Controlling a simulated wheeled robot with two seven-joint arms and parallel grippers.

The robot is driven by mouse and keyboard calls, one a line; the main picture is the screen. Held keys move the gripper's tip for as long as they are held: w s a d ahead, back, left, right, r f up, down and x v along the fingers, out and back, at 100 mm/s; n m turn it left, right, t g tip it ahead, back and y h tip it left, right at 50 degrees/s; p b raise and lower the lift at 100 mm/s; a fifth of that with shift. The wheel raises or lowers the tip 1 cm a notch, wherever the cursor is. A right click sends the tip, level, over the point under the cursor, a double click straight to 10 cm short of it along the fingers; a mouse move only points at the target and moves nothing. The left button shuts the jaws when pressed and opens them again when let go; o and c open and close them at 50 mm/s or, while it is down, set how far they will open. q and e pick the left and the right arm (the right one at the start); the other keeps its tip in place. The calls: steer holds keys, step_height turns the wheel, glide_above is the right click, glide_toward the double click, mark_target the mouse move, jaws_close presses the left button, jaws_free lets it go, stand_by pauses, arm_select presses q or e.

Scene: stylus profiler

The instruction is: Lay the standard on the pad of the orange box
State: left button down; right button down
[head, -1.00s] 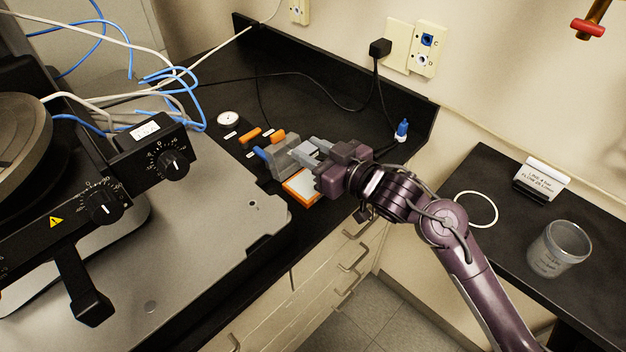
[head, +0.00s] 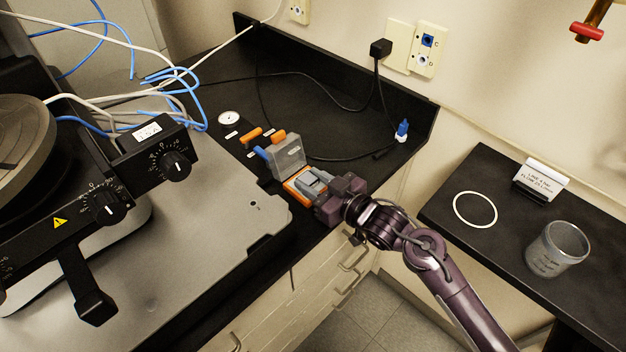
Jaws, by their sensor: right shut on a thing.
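The orange box (head: 291,188) stands open near the front edge of the black bench, its clear lid (head: 288,156) raised at the back. My right gripper (head: 310,181) is over the open box, with its grey fingers low above or at the pad. It is shut on the standard, which the fingers hide almost wholly. The pad is mostly covered by the fingers, and I cannot tell whether the standard touches it. My left gripper is not in view.
Orange- and blue-handled tools (head: 252,136) and a round white dial (head: 229,118) lie behind and left of the box. The profiler's grey base (head: 190,230) fills the left. A beaker (head: 557,250), white ring (head: 475,209) and sign (head: 541,178) stand on the right bench.

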steer(key=c, duration=1)
jaws_free()
steer(key=shift+f, duration=0.1)
steer(key=b+v, duration=0.1)
steer(key=v, duration=1.1)
